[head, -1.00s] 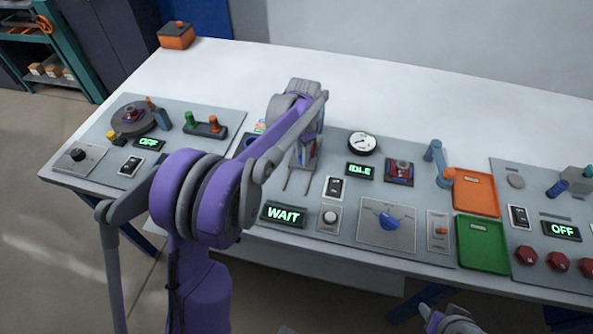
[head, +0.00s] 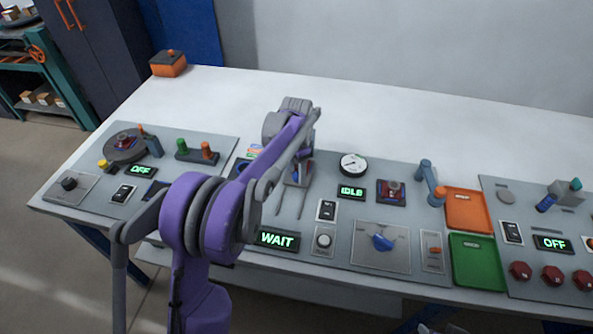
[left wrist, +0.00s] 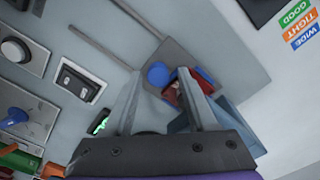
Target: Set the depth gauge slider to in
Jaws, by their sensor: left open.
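My left gripper (head: 297,172) is over the middle panel beside two thin rails (head: 280,198); the arm hides much of it in the head view. In the left wrist view the open fingers (left wrist: 160,76) straddle the area of a grey plate with a blue round part (left wrist: 158,74) and a red part (left wrist: 181,90). Contact cannot be told. I cannot tell for sure which part is the depth gauge slider. A narrow plate with an orange slider knob (head: 432,251) sits farther right on the same panel. My right gripper is not visible.
A round dial (head: 353,164), the IDLE display (head: 351,192), the WAIT display (head: 278,240) and a blue knob (head: 383,242) are close by. Orange (head: 468,214) and green (head: 477,265) trays lie right. Coloured GOOD, TIGHT, WIDE labels (left wrist: 297,24) show.

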